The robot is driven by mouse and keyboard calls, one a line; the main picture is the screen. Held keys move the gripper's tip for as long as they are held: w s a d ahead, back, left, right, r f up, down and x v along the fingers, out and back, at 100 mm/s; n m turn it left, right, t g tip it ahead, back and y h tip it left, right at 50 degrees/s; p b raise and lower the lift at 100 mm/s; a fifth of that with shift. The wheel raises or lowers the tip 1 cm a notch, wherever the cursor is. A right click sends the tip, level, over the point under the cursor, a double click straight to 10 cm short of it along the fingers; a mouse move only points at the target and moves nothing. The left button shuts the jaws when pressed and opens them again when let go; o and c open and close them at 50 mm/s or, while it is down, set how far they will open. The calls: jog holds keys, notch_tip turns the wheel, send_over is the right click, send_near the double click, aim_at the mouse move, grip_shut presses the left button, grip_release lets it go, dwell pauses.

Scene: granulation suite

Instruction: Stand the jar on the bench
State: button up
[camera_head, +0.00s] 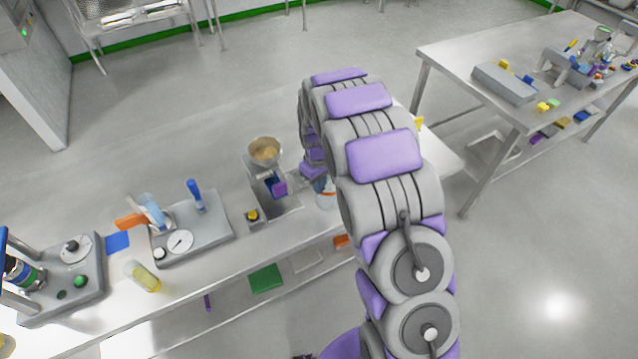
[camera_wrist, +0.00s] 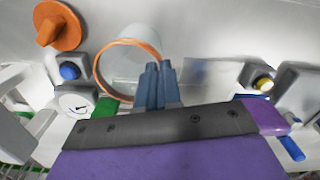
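The clear jar with an orange rim (camera_wrist: 112,92) shows in the wrist view, its round mouth facing the camera. My gripper (camera_wrist: 158,72) has its two blue-grey fingers close together at the right side of that rim, and they look shut on the jar's edge. In the head view the jar (camera_head: 326,198) is a small pale shape with orange, largely hidden behind my arm. The bench (camera_head: 225,275) runs below it. I cannot tell whether the jar touches the bench top or how far it tilts.
A scale-like unit with a bowl (camera_head: 264,152) stands left of the jar. A gauge box (camera_head: 195,235), a yellow vial (camera_head: 143,277) and a blue square (camera_head: 118,242) lie further left. An orange knobbed piece (camera_wrist: 57,27) is near the jar. A second table (camera_head: 462,62) stands behind right.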

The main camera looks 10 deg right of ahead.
jog(key=o, duration=0.5)
jog(key=shift+c, duration=0.2)
notch_tip(320, 180, up, 11)
jog(key=p, duration=0.2)
jog(key=s+d+r+m, duration=0.1)
jog(key=s+r+m, duration=0.1)
jog(key=s+r, duration=0.65)
jog(key=s+d+r+m, duration=0.1)
jog(key=s+r+m, duration=0.1)
jog(key=s, duration=1.4)
jog(key=s+d+r+m+g, duration=0.1)
jog(key=s+m, duration=0.1)
jog(key=s, duration=1.3)
jog(key=shift+s+r, duration=0.35)
jog(key=shift+s, duration=0.05)
